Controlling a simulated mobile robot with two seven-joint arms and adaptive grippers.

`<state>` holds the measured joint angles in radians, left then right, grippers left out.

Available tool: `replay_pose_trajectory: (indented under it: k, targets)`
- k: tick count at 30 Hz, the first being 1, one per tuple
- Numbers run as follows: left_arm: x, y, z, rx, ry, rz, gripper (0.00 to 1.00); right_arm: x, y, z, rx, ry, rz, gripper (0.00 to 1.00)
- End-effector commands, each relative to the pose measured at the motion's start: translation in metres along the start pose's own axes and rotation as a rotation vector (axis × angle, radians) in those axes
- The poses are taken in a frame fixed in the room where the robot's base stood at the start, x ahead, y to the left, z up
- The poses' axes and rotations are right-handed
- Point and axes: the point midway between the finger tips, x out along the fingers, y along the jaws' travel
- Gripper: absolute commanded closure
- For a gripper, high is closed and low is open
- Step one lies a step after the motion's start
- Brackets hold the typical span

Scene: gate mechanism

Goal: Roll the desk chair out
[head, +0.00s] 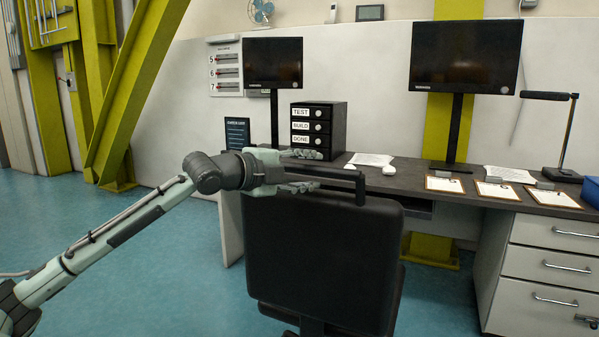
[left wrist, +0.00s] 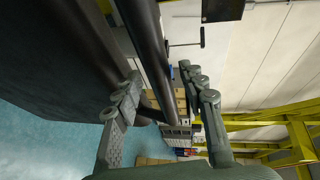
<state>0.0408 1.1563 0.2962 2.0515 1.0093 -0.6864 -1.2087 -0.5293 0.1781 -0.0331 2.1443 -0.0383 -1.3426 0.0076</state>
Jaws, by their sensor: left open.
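The black desk chair (head: 322,255) stands at the desk with its back toward me. A dark bar handle (head: 340,173) runs along the top of its backrest. My left gripper (head: 317,170) is open at the left part of this bar, one finger above it and one below in the head view. In the left wrist view, the bar (left wrist: 152,45) passes between the spread fingers of the left gripper (left wrist: 158,78), and the dark backrest (left wrist: 50,60) fills the left side. I cannot tell whether a finger touches the bar. My right gripper is not in view.
The desk (head: 400,180) is behind the chair, with a drawer unit (head: 545,265) to the right. On it stand monitors, a labelled black drawer box (head: 318,128), clipboards and a lamp (head: 565,140). A yellow beam (head: 135,85) stands at left. Blue floor (head: 170,260) is clear left of the chair.

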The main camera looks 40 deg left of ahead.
Motion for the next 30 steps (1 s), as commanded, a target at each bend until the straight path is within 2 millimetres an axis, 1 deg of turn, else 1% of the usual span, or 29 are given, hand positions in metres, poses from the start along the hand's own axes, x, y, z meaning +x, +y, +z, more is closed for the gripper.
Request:
replay_pose_trajectory:
  k: [5,8,18,21,25,30]
  targets:
    - [-0.013,0.002,0.0,-0.003,0.001,0.002,0.59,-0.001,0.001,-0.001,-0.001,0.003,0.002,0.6]
    - [-0.027,0.002,0.0,-0.001,0.0,0.003,0.59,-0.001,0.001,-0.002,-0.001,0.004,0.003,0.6]
    - [-0.094,0.001,0.0,-0.004,-0.001,0.0,0.59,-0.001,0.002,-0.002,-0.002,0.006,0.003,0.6]
    - [-0.107,0.001,0.0,-0.003,-0.001,0.0,0.59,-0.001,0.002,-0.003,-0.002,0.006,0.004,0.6]
    - [-0.117,0.001,0.0,-0.001,0.0,0.002,0.59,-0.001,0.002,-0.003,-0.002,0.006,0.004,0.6]
    - [-0.12,0.001,0.0,-0.001,0.0,0.003,0.59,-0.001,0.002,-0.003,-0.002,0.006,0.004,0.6]
